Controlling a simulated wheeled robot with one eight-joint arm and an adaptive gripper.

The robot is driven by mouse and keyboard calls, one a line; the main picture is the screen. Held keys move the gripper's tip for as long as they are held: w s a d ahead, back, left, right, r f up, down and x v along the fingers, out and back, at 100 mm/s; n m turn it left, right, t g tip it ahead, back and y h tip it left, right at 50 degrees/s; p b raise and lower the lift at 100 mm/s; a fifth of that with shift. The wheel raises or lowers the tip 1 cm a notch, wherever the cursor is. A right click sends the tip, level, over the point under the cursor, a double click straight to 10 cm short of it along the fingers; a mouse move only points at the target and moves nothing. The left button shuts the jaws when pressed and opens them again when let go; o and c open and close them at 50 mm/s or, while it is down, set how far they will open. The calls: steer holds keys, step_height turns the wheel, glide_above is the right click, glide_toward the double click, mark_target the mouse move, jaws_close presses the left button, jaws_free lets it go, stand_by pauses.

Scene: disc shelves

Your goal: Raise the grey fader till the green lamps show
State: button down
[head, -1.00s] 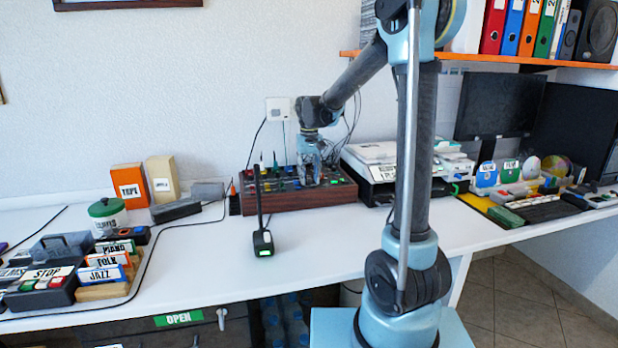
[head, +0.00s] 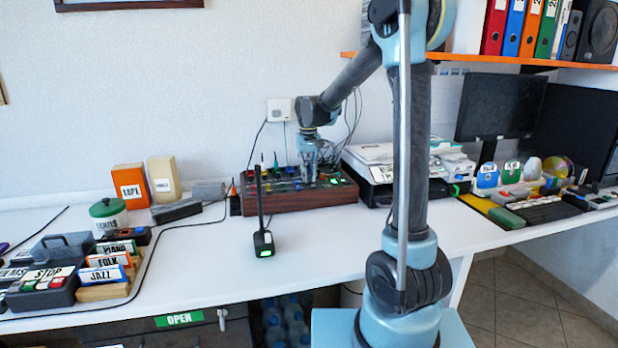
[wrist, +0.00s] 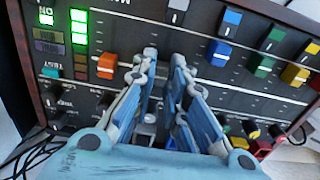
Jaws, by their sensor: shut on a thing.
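The mixing panel (head: 285,205) sits on the desk against the wall, its wooden front facing me. My gripper (wrist: 165,62) is down at the panel, which the head view also shows. Its fingers are close together and shut on the grey fader (wrist: 178,12). A grey cap shows just past the fingertips in the wrist view; the fingers hide the exact contact. The green lamps (wrist: 79,27) glow in a column at the left, with dull brownish lamps below them. Another green light (wrist: 48,15) is lit beside them.
An orange fader (wrist: 107,66) stands left of my fingers; a blue fader (wrist: 219,53), a green one (wrist: 264,66) and a yellow one (wrist: 295,75) stand right. A black upright device (head: 263,243) stands before the panel. A scale-like machine (head: 385,170) is at its right.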

steer(key=c, duration=1.6)
jaws_free()
steer(key=shift+r, duration=0.15)
step_height(320, 180, up, 12)
steer(key=shift+f, duration=0.2)
